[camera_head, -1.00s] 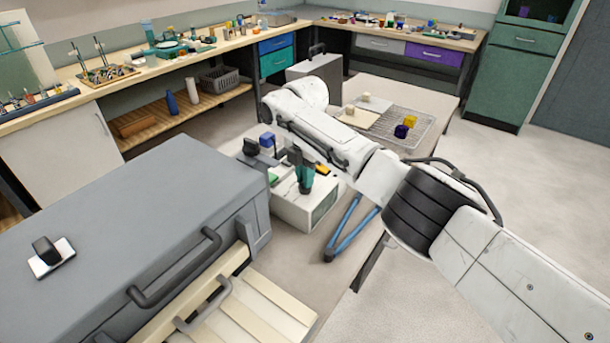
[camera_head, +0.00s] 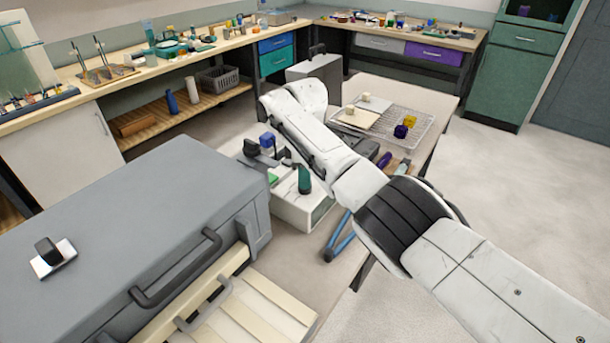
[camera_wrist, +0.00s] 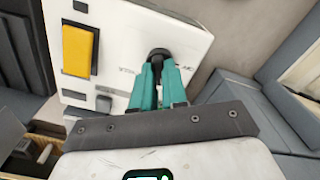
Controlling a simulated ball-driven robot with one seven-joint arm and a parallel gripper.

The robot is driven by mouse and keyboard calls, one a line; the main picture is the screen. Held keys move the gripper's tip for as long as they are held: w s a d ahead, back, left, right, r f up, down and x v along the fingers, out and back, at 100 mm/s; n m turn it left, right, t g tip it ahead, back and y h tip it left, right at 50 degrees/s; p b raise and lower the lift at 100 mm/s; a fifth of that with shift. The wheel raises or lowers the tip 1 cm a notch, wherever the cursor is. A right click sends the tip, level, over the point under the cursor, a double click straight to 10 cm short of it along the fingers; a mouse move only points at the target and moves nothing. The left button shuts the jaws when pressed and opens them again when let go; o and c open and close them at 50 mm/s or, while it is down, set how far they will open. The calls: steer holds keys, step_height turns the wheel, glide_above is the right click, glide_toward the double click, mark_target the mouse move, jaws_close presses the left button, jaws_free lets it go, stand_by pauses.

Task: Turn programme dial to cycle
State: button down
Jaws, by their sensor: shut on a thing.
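A white machine (camera_head: 292,208) stands on the table beside the large grey box. In the wrist view its white panel (camera_wrist: 118,45) carries a round black dial (camera_wrist: 157,53) with small markings beside it. My gripper (camera_wrist: 157,66) has teal fingers, which are closed around the dial. In the head view my gripper (camera_head: 304,180) is over the top of the white machine, and the dial is hidden there. The dial's exact pointing direction cannot be made out.
On the panel are a yellow bar (camera_wrist: 80,50) and a small grey switch (camera_wrist: 103,103). A large grey box (camera_head: 130,215) with a handle stands at left. Blue-handled tongs (camera_head: 340,243) lie right of the machine. A wire rack (camera_head: 422,128) sits behind.

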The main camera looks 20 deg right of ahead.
steer(key=m, duration=0.7)
steer(key=shift+r, duration=0.1)
steer(key=m, duration=0.4)
steer(key=shift+w+m, duration=0.1)
steer(key=shift+m, duration=1.8)
steer(key=c, duration=1.2)
jaws_free()
steer(key=shift+o, duration=0.2)
step_height(320, 180, up, 11)
steer(key=shift+b, duration=0.45)
